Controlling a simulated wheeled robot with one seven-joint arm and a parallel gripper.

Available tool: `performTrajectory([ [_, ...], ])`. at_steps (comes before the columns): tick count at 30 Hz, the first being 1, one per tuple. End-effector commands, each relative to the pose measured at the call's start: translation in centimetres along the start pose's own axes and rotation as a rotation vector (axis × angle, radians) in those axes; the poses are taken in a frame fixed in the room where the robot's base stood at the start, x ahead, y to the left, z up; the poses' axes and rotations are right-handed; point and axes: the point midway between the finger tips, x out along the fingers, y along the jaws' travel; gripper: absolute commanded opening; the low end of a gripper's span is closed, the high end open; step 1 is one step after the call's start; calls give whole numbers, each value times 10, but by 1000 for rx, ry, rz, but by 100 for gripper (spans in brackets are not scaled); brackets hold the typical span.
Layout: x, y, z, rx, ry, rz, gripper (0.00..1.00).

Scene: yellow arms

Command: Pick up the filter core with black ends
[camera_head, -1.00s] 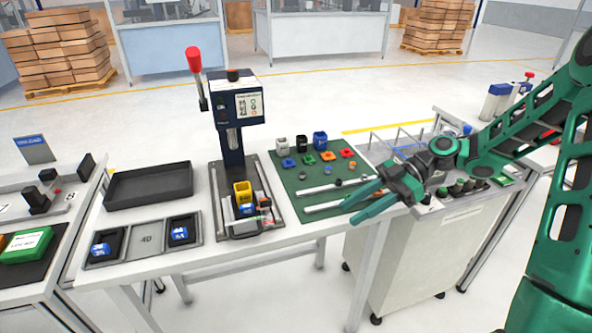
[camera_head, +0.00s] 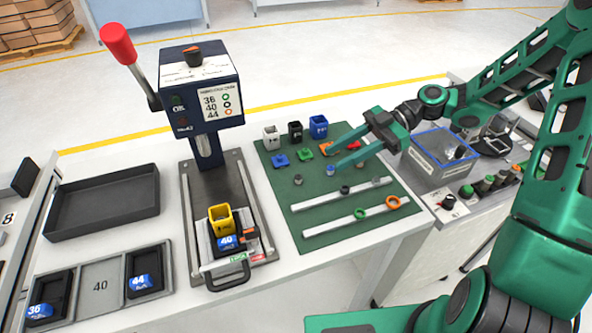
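A green mat (camera_head: 283,206) on the white table holds two long white bars. The rear bar (camera_head: 318,198) has a small black piece (camera_head: 345,189) at it. The front bar (camera_head: 330,226) has a green ring (camera_head: 360,213) and an orange ring (camera_head: 392,202) at it. I cannot tell for sure which piece is the filter core with black ends. My gripper (camera_head: 331,159) is open above the mat's back right part, fingers pointing left. No held object shows between the fingers. The fingers partly hide small parts behind them.
A press with a red-knobbed lever (camera_head: 117,43) stands left of the mat, with a yellow cup (camera_head: 221,219) on its slide. White, black and blue cups (camera_head: 318,127) line the mat's back. A black tray (camera_head: 103,201) lies at left. A clear blue-rimmed box (camera_head: 430,168) stands right.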

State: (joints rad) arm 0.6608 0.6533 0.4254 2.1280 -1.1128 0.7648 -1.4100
Motion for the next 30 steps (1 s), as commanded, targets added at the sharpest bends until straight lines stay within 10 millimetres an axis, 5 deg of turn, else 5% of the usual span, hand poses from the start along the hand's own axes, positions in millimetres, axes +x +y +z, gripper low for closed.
performTrajectory([
  [7, 39, 0, -2, -3, 1, -7, 37],
  [24, 96, 0, -7, -4, 0, -7, 37],
  [30, 102, 1, -7, -3, -1, -5, 37],
])
